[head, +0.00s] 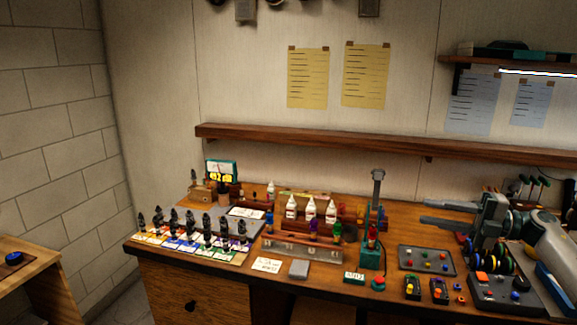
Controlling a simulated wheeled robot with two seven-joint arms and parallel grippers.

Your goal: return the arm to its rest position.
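My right arm (545,240) comes in from the right edge above the right part of the wooden workbench (400,235). My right gripper (424,211) points left, with its two grey fingers apart and nothing visible between them. It appears to be above the bench top, behind the dark tray of small coloured parts (427,260). The gripper body hides part of the bench behind it. My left arm and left gripper are not in view.
A green upright tool (374,215) stands left of the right gripper. White bottles (311,210), a metal rack (300,250) and a row of dark figures on coloured cards (190,235) are farther left. A control box (495,293) is below the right arm. A wooden shelf (350,143) runs along the wall.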

